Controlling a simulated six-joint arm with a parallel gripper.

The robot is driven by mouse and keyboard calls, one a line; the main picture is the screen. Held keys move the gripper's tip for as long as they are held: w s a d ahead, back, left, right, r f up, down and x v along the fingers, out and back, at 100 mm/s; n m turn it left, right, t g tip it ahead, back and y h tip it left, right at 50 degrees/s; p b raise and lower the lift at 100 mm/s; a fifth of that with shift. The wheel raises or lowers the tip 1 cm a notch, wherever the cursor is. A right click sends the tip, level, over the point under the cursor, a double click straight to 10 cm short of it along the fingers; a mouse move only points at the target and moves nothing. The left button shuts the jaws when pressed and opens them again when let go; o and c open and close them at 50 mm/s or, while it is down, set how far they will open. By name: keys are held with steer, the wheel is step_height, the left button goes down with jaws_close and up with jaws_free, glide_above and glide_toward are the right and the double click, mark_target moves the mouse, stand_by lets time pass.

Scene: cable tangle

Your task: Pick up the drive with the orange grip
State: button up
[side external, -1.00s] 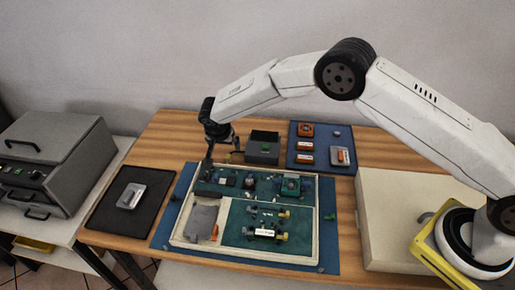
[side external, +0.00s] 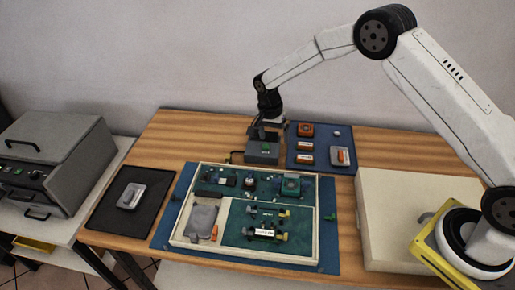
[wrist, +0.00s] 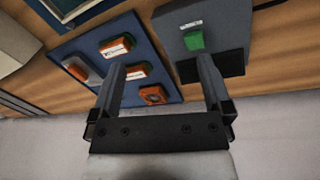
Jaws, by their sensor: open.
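A grey drive with an orange strip (side external: 340,156) lies on the blue mat (side external: 325,169) at the back right. It shows partly in the wrist view (wrist: 78,71), at the left. Another grey drive-like piece (side external: 202,220) lies in the left part of the white-rimmed tray (side external: 175,232), with an orange piece (side external: 215,232) at its right edge. I cannot tell whether the two are joined. My gripper (side external: 264,136) is open and empty, over the grey box with the green button (side external: 263,153), left of the blue mat. In the wrist view its fingers (wrist: 160,72) are wide apart.
The blue mat also holds two orange-and-white blocks (side external: 306,146) (side external: 307,159) and an orange square part (side external: 306,130). A black mat (side external: 108,208) with a grey drive (side external: 131,196) lies at left. A large pale box (side external: 405,220) stands at right. The back left table is clear.

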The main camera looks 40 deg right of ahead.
steer(key=s+d+m+y, duration=0.1)
steer(key=s+d, duration=0.1)
steer(key=s+d+m+g+y, duration=0.1)
steer(key=s+d, duration=0.1)
steer(key=d, duration=0.1)
steer(key=s+d+f+y, duration=0.1)
steer(key=s+d, duration=0.1)
steer(key=shift+d+f+m+g, duration=0.1)
steer(key=shift+d+m+g, duration=0.05)
steer(key=shift+m+g, duration=0.25)
steer(key=s+d+r+m+t+y, duration=0.4)
steer(key=s+d+m+t+y, duration=0.4)
steer(key=s+d+m+t, duration=0.65)
steer(key=n+g, duration=0.2)
steer(key=n, duration=0.1)
glide_toward(343, 155)
steer(key=shift+w+a+m, duration=0.25)
steer(key=shift+a, duration=0.25)
steer(key=shift+x, duration=1.3)
steer(key=shift+w, duration=0.1)
steer(key=shift+h, duration=0.3)
steer(key=shift+x, duration=2.55)
steer(key=shift+d, duration=0.1)
